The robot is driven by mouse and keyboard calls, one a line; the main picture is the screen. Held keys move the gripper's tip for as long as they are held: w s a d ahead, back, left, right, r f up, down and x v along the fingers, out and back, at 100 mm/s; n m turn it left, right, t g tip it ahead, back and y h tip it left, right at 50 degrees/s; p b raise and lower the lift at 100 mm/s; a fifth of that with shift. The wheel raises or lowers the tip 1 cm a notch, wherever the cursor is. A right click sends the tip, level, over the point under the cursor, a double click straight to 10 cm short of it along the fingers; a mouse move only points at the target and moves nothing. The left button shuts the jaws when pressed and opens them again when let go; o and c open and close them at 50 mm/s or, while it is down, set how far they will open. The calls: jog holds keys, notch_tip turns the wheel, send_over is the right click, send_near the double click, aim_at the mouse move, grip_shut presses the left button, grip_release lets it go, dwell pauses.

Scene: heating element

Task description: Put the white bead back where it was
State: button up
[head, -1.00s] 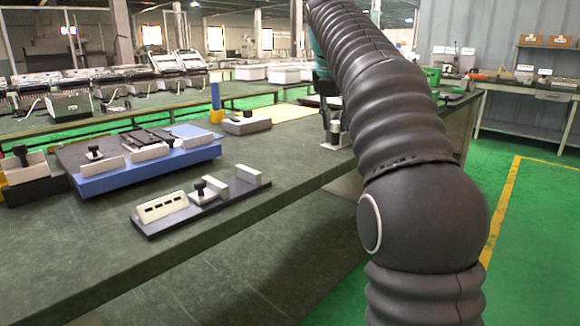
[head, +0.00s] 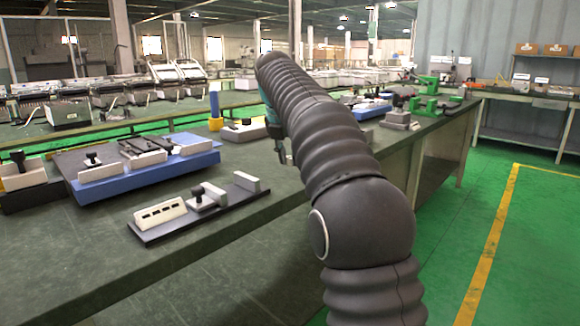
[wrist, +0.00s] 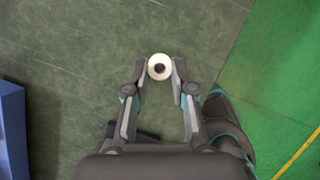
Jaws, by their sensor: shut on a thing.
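The white bead (wrist: 159,57) is a small round ring with a dark centre, seen from above in the wrist view. My gripper (wrist: 159,68) is shut on it, one fingertip on each side. It holds the bead over the dark green-grey bench top (wrist: 75,60); the height is hard to judge. In the head view my gripper (head: 280,150) points down over the bench, partly hidden by my arm, and the bead cannot be made out there.
A black fixture (head: 150,235) with white blocks and a black knob lies at the front. A blue plate (head: 150,179) with clamps is behind it, and a blue post (head: 214,102) stands farther back. The bench edge and green floor (wrist: 275,110) are to the right.

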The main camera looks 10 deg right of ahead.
jog(key=shift+f, duration=1.1)
jog(key=shift+f, duration=0.15)
jog(key=o, duration=0.9)
jog(key=shift+p+v, duration=0.7)
jog(key=shift+v, duration=5.45)
